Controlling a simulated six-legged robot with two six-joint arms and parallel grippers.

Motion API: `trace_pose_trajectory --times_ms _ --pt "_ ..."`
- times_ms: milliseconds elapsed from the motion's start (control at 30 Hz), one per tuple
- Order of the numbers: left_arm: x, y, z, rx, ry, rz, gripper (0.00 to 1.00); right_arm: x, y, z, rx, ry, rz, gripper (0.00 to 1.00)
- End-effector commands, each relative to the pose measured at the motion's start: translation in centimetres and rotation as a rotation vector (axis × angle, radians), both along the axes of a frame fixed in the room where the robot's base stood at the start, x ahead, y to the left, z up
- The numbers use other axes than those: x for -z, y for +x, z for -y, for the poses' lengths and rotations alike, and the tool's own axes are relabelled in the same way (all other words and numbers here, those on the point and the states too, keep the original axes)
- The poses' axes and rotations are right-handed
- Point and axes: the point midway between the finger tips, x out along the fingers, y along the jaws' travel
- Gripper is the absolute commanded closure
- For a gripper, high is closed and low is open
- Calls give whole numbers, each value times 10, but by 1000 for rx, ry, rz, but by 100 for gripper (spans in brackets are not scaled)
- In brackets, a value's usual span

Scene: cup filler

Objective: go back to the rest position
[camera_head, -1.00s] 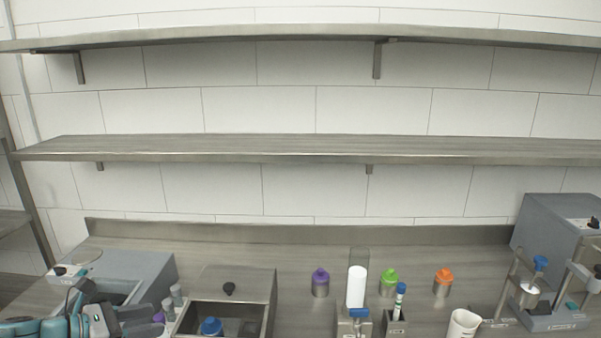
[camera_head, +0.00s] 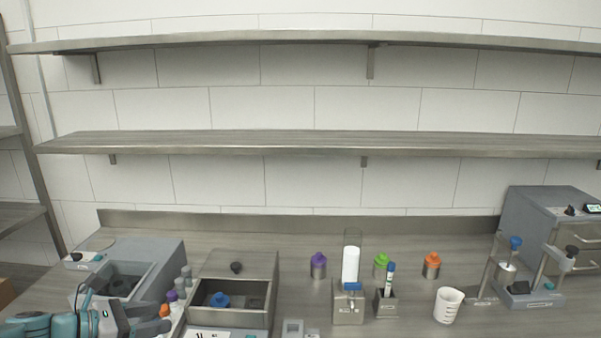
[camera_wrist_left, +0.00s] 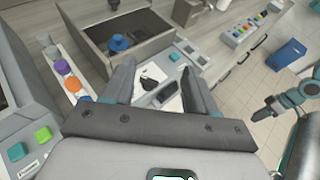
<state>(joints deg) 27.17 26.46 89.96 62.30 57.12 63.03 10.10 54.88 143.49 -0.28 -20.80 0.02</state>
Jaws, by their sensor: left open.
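My left gripper (camera_head: 143,316) is at the lower left in the head view, in front of the grey machine with an open basin. In the left wrist view, its two fingers (camera_wrist_left: 157,85) stand apart with nothing held between them. Below and beyond the fingers lies a light panel with dark items on it. My right gripper is not in the head view; an arm with teal parts (camera_wrist_left: 290,98) shows at the right edge of the left wrist view.
A steel box (camera_head: 232,318) with a blue-knobbed item (camera_head: 220,300) stands beside the gripper. Purple (camera_head: 318,265), green (camera_head: 380,264) and orange (camera_head: 431,264) capped containers, a dispenser (camera_head: 350,285), a white beaker (camera_head: 448,305) and a press machine (camera_head: 545,245) stand along the counter. Shelves above are empty.

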Motion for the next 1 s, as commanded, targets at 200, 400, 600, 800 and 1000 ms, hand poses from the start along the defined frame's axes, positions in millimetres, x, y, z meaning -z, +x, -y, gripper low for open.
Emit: trace_pose_trajectory --times_ms 200,400,600,800,1000 --pt "40 -2 51 102 -44 -86 43 0 0 0 0 0 0 57" --pt "93 -27 97 209 -30 -206 43 0 0 0 0 0 0 57" --pt "175 -86 148 389 102 -334 43 0 0 0 0 0 0 57" --pt "281 -210 189 813 442 -320 43 0 0 0 0 0 0 57" --pt "338 -320 187 1434 826 192 43 0 0 0 0 0 0 57"
